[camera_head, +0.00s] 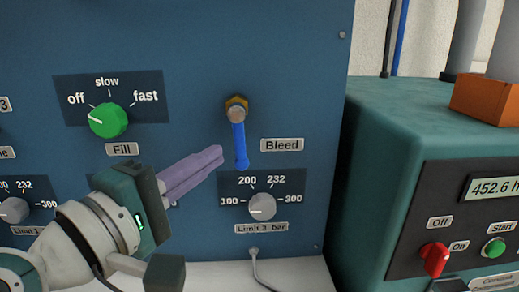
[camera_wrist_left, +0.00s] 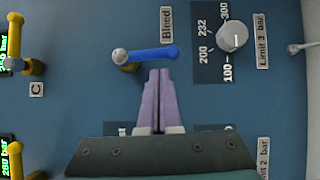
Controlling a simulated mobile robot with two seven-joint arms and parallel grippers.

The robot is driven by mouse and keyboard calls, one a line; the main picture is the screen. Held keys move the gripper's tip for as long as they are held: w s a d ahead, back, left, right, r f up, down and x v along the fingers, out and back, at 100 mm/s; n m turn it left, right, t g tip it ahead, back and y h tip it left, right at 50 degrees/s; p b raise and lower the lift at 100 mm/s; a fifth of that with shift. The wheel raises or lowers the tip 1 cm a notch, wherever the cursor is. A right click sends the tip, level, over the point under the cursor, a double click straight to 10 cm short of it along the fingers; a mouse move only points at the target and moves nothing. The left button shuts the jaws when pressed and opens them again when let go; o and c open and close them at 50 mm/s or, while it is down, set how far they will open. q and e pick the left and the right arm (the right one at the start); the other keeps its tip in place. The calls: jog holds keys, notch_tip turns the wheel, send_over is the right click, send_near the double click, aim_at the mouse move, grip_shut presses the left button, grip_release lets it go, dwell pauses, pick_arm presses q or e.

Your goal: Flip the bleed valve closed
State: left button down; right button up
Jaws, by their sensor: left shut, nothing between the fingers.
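The bleed valve has a blue lever (camera_head: 239,146) that hangs straight down from a brass fitting (camera_head: 237,106) on the blue panel, left of the "Bleed" label (camera_head: 282,145). In the left wrist view the blue lever (camera_wrist_left: 155,53) lies across the picture just past the fingertips. My left gripper (camera_head: 220,153) has purple fingers, shut and empty. Its tips are just left of the lever's lower part in the head view. I cannot tell whether they touch it. My right gripper is not in view.
The Limit 3 knob (camera_head: 262,206) sits below the lever. The green Fill knob (camera_head: 108,120) points towards "off" at the left. A teal machine (camera_head: 420,115) with a red switch (camera_head: 435,258) stands at the right. Yellow-handled valves (camera_wrist_left: 14,40) show in the wrist view.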

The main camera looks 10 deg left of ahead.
pick_arm(q)
jog(key=shift+w+d, duration=0.25)
jog(key=shift+d, duration=0.25)
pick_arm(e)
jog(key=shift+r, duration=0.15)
